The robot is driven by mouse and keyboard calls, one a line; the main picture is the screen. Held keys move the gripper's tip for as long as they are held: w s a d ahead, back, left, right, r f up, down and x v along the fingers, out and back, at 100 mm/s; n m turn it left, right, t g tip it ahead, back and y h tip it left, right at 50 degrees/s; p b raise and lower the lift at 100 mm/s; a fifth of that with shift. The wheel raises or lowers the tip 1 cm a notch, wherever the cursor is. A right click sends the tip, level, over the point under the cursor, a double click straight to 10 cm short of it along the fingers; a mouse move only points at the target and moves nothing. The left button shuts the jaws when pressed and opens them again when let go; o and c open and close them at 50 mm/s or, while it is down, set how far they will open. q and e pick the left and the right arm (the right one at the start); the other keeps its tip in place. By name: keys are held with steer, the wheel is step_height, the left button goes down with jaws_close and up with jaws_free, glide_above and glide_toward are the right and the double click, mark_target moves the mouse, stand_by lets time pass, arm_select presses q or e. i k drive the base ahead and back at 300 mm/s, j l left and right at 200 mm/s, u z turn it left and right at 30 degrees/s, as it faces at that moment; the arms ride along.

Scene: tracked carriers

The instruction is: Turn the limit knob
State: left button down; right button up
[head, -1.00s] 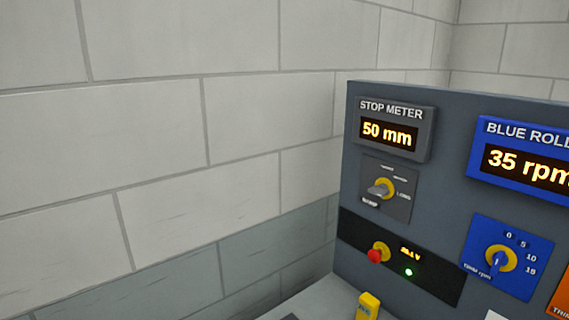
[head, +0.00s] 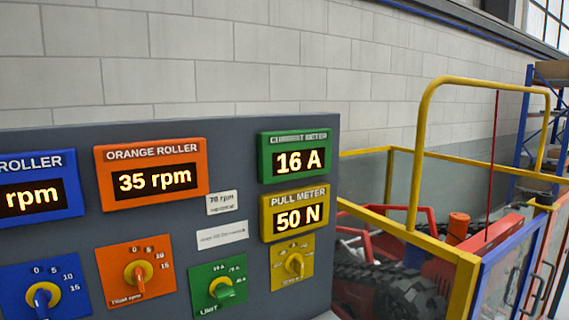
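The limit knob (head: 224,293) is a green knob with a yellow ring on a green plate marked LIMIT, low on the dark grey panel (head: 253,225). It is near the bottom edge of the head view. Its small scale marks are hard to read. Above and right of it, the green current meter (head: 294,157) reads 16 A. Neither of my grippers is in view, and nothing touches the knob.
A yellow knob (head: 294,263) sits right of the limit knob under the pull meter (head: 294,215), which reads 50 N. Left are an orange knob (head: 137,273) and a blue knob (head: 42,296). Yellow railings (head: 422,150) and a tracked machine (head: 395,287) stand right of the panel.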

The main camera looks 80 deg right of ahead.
mark_target(222, 290)
steer(key=z, duration=2.6)
steer(key=k+l+u, duration=0.15)
steer(key=l, duration=0.25)
steer(key=k+l+u, duration=0.15)
steer(key=l, duration=0.3)
steer(key=k+l+u, duration=0.15)
steer(key=l, duration=0.25)
steer(key=i+j, duration=0.2)
steer(key=i, duration=0.3)
